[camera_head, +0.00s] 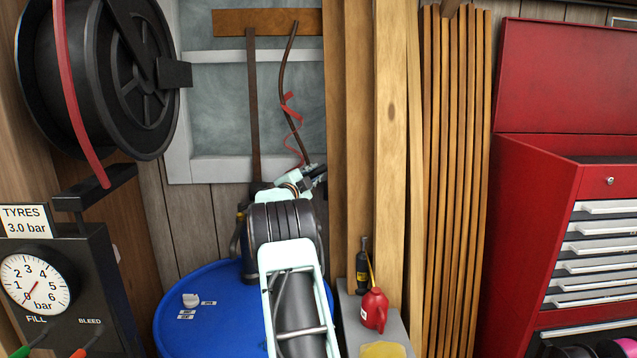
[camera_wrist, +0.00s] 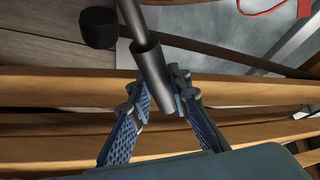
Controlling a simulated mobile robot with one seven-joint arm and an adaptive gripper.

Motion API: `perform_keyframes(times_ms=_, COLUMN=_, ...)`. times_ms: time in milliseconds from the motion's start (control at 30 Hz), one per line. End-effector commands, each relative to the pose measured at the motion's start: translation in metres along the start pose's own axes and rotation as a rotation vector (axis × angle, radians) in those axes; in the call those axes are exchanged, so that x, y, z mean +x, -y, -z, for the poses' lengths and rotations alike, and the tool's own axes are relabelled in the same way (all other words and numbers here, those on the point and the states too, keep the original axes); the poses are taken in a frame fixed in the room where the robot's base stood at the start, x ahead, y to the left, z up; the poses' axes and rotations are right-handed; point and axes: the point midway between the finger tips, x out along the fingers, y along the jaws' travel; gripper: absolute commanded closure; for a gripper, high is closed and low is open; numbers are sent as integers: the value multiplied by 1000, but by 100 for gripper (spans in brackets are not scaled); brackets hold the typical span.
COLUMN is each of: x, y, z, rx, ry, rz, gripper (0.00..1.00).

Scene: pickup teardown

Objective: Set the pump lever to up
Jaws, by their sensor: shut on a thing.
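The pump lever shows in the wrist view as a thin grey rod ending in a thicker dark grey sleeve (camera_wrist: 154,78). My gripper (camera_wrist: 162,103) is shut on this sleeve, with one blue ridged finger on each side of it. In the head view my gripper (camera_head: 316,174) is at the far end of my arm, above the blue drum (camera_head: 190,325). A dark upright pump body (camera_head: 249,262) stands on the drum, partly behind my arm. The lever's joint with the pump is hidden, and its exact angle is hard to tell.
Two dark rods, one with a red ribbon (camera_head: 289,110), show before the window behind my gripper. Wooden planks (camera_head: 390,120) stand close on the right. A red oil can (camera_head: 374,309) and dark bottle (camera_head: 362,268) stand on a grey block. A hose reel (camera_head: 100,75) is upper left.

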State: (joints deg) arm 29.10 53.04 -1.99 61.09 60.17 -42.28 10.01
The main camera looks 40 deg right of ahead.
Motion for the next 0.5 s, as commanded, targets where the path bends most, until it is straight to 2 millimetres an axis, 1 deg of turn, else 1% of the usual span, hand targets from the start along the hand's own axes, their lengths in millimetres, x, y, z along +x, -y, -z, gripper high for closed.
perform_keyframes(times_ms=33, x=-1, y=10, z=2, rx=-14, ry=-5, rz=13, gripper=100)
perform_keyframes(times_ms=133, x=-2, y=16, z=2, rx=-41, ry=-10, rz=24, gripper=100)
perform_keyframes(times_ms=500, x=-4, y=23, z=2, rx=-65, ry=-17, rz=36, gripper=100)
